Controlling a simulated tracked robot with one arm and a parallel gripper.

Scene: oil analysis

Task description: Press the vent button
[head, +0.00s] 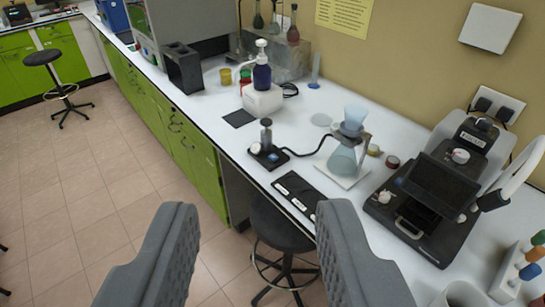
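My gripper (256,208) shows as two grey padded fingers at the bottom of the head view. They are wide apart with nothing between them, in front of the bench. No button marked as a vent can be read at this size. A small black unit (270,159) with a bluish patch and a small bottle on it stands on the bench, with a black tube running right to a glass flask (343,158) under a pale blue funnel. A black and white instrument (440,190) with a dark screen and pale knobs stands at the right.
The white bench (205,125) runs diagonally over green cabinets. A black strip with white labels (298,192) lies near its front edge. A black stool (280,224) is below the bench. Tiled floor is open at left.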

